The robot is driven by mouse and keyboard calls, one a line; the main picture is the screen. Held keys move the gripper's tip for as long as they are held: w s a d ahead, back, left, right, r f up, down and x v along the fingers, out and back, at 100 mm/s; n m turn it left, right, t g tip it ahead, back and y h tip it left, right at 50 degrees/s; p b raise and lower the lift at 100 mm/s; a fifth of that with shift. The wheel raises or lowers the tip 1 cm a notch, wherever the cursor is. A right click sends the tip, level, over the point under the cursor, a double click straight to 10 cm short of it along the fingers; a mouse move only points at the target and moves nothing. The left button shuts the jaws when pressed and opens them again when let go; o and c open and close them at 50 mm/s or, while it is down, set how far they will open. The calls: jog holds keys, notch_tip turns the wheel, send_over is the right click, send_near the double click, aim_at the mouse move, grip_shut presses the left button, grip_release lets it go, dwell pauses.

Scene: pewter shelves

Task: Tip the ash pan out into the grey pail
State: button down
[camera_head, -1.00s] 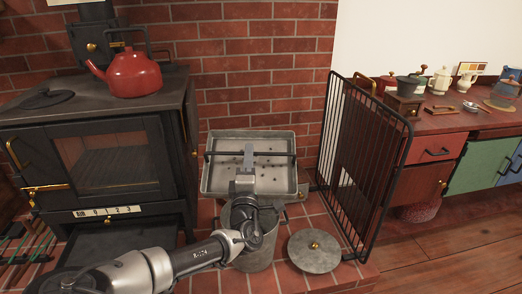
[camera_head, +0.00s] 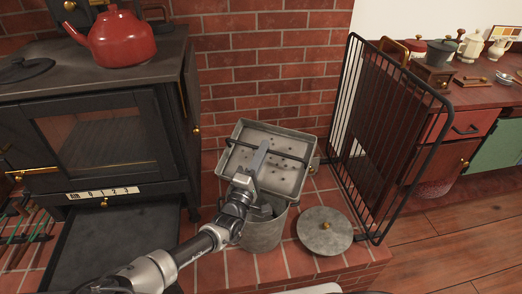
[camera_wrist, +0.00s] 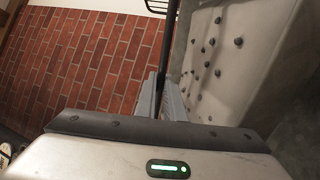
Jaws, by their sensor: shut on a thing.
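The ash pan (camera_head: 284,178) is a pale grey metal tray with a dark bar across it. It is tilted, its inside facing the head camera, with several dark specks on it. My gripper (camera_head: 258,158) is shut on the pan's dark bar; the wrist view shows the bar between my fingers (camera_wrist: 162,97) and the specked pan (camera_wrist: 225,55) to the right. The grey pail (camera_head: 262,234) stands on the brick hearth below and just in front of the pan. My wrist and the pan hide part of its mouth, and its contents are unclear.
The pail's round lid (camera_head: 322,238) lies on the hearth to the right. A black stove (camera_head: 110,135) with a red kettle (camera_head: 122,38) stands left. A black barred guard (camera_head: 385,140) stands right, before a counter with drawers. A brick wall is behind.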

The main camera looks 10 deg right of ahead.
aim_at(275, 140)
jog(key=w+g, duration=0.1)
jog(key=w+d+g+y, duration=0.1)
jog(key=shift+w+d+f+g+y, duration=0.1)
jog(key=shift+d+f+g+y, duration=0.05)
jog(key=shift+d+g+y, duration=0.15)
jog(key=shift+w+p, duration=0.15)
jog(key=shift+p, duration=0.4)
jog(key=shift+w+d+g+y+p, duration=0.25)
jog(key=shift+w+g+y+p, duration=0.15)
jog(key=shift+g+p, duration=0.25)
jog(key=shift+w+d+p, duration=0.1)
jog(key=shift+p, duration=0.65)
jog(key=p, duration=0.2)
jog(key=g+y+p, duration=0.1)
jog(key=p, duration=0.1)
jog(key=shift+w+d+f+p, duration=0.1)
jog(key=shift+w+d+p, duration=0.15)
jog(key=shift+w+p, duration=0.15)
jog(key=g+p, duration=0.1)
jog(key=p, duration=0.1)
jog(key=shift+w+d+y+p, duration=0.15)
jog(key=shift+w+y+p, duration=0.05)
jog(key=shift+y+p, duration=0.1)
jog(key=shift+w+d+f+g+p, duration=0.15)
jog(key=shift+g+p, duration=0.3)
jog(key=shift+p, duration=0.55)
jog(key=shift+w+y+p, duration=0.1)
jog(key=shift+y+p, duration=0.25)
jog(key=shift+y, duration=0.05)
